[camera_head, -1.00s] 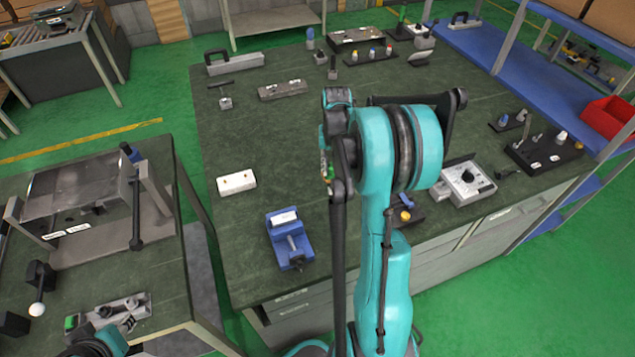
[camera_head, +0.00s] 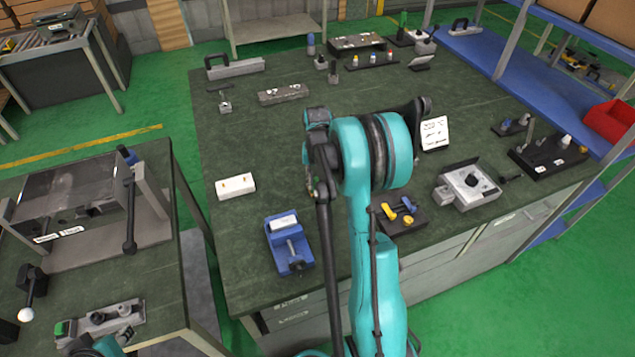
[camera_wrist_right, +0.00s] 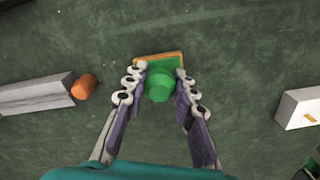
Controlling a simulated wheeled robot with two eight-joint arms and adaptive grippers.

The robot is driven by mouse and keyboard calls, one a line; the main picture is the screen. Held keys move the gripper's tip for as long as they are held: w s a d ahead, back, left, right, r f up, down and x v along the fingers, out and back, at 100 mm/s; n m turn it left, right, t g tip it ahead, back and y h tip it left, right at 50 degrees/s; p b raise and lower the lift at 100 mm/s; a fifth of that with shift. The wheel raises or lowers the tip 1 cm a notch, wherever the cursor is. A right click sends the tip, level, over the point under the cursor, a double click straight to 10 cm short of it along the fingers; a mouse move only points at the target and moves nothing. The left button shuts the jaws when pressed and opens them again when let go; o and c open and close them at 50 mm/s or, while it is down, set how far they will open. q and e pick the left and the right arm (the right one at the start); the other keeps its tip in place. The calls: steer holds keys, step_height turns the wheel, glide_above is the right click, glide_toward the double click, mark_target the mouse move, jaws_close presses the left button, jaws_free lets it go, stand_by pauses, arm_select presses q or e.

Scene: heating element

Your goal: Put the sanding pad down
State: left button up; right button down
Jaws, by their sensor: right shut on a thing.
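The sanding pad (camera_wrist_right: 170,63) shows in the right wrist view as a green block with an orange edge and a round green knob (camera_wrist_right: 160,87). My right gripper (camera_wrist_right: 160,82) is shut on it, one finger on each side of the knob. The dark green tabletop lies beneath; I cannot tell whether the pad touches it. In the head view my teal right arm hides the right gripper and the pad. My left gripper is not in view.
In the right wrist view a grey bar (camera_wrist_right: 38,94) with an orange end is left and a white block (camera_wrist_right: 300,108) right. In the head view a blue vise (camera_head: 289,245), grey device (camera_head: 467,187) and white card (camera_head: 434,133) stand on the workbench (camera_head: 245,140).

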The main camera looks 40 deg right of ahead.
mark_target(317, 179)
steer(key=c, duration=1.2)
jaws_free()
steer(key=shift+f, duration=0.15)
steer(key=shift+r, duration=0.2)
step_height(317, 179, up, 11)
steer(key=p, duration=0.3)
steer(key=shift+f, duration=0.1)
steer(key=s+a+r+n+t, duration=0.2)
steer(key=s+a+r, duration=0.15)
steer(key=a, duration=0.45)
steer(key=s+a+r+n+t, duration=0.1)
steer(key=s+a+r+n, duration=0.15)
steer(key=a+r, duration=0.35)
steer(key=s+a+f+n+t, duration=0.1)
steer(key=s+a, duration=0.2)
steer(key=a, duration=0.1)
steer(key=s+a+n+t, duration=0.1)
steer(key=s+a, duration=0.3)
steer(key=s+a+f+n+t, duration=0.1)
steer(key=s+a+t, duration=0.1)
steer(key=s+a, duration=0.1)
steer(key=shift+s+a+f+n+p, duration=0.25)
steer(key=shift+s+a+f+p, duration=0.1)
steer(key=shift+a, duration=0.1)
